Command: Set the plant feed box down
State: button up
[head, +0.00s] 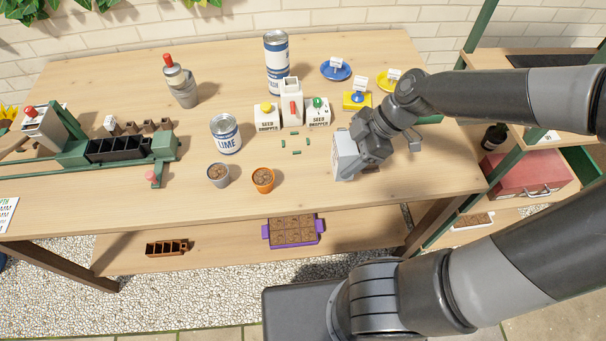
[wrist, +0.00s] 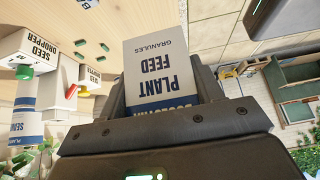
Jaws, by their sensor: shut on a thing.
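The plant feed box (head: 343,158) is a pale carton at the right part of the workbench, just under my gripper (head: 362,150). In the wrist view the plant feed box (wrist: 158,66) shows its white face with "PLANT FEED GRANULES" upside down and a blue band. My gripper (wrist: 165,100) is shut on it, with dark fingers along both sides. The box looks roughly upright in the head view. Its base is low at the tabletop, and I cannot tell whether it touches. The gripper hides part of its right side.
Seed dropper boxes (head: 267,115) and several green pieces (head: 283,143) are left of the box. A lime tin (head: 226,135), a grey pot (head: 218,175) and an orange pot (head: 263,180) stand farther left. The bench (head: 320,205) is clear in front.

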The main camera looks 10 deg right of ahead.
jog(key=w+a+f, duration=0.1)
jog(key=a+f, duration=0.1)
jog(key=a, duration=0.1)
jog(key=w+a+f, duration=0.1)
jog(key=a, duration=0.2)
jog(key=w+a+f, duration=0.1)
jog(key=a+f, duration=0.1)
jog(key=a, duration=0.1)
jog(key=shift+a+f, duration=0.1)
jog(key=shift+f, duration=2.3)
jog(key=o, duration=1.1)
jog(key=shift+f, duration=0.1)
